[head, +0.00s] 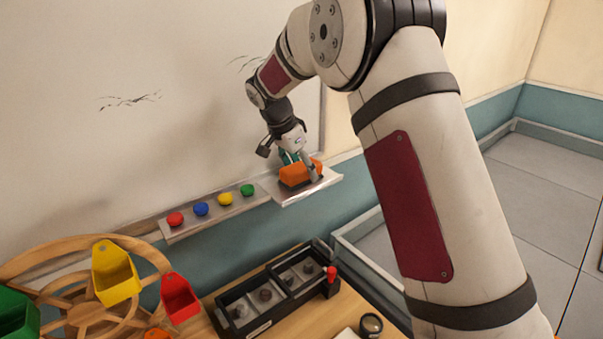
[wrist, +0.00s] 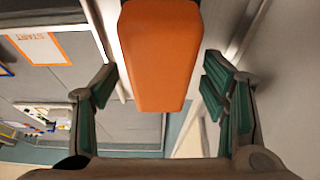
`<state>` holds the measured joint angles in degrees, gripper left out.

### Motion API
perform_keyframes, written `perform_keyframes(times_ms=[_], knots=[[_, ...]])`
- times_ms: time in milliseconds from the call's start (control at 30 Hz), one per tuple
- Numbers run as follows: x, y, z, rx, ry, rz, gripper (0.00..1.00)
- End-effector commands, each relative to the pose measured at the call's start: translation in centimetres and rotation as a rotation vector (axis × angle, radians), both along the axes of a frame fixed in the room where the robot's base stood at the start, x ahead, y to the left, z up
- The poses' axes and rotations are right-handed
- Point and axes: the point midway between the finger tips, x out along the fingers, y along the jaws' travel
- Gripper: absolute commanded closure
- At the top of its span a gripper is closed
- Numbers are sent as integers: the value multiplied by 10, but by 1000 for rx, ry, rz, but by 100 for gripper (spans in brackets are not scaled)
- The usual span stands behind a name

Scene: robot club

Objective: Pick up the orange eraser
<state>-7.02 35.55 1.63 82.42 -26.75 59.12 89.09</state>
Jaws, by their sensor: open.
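The orange eraser (head: 300,172) lies on the right end of the whiteboard's metal ledge (head: 290,198) in the head view. In the wrist view the eraser (wrist: 160,55) is a large orange block at the top middle. My gripper (head: 303,168) is right at the eraser in the head view. In the wrist view its two green-padded fingers (wrist: 160,95) are spread, one on each side of the eraser, with a gap on both sides. The gripper is open and holds nothing. The eraser's far end is cut off by the top of the wrist view.
Red (head: 176,219), blue (head: 201,209), yellow (head: 226,198) and green (head: 247,190) round pieces sit on the ledge left of the eraser. The whiteboard (head: 120,150) rises behind. Below are a wooden wheel with coloured bins (head: 115,272) and a black compartment box (head: 262,297).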

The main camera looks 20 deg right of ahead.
Motion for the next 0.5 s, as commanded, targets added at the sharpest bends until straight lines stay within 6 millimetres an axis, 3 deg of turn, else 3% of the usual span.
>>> perform_keyframes(times_ms=[500], knots=[[0,0,-4,0,0,0,33]])
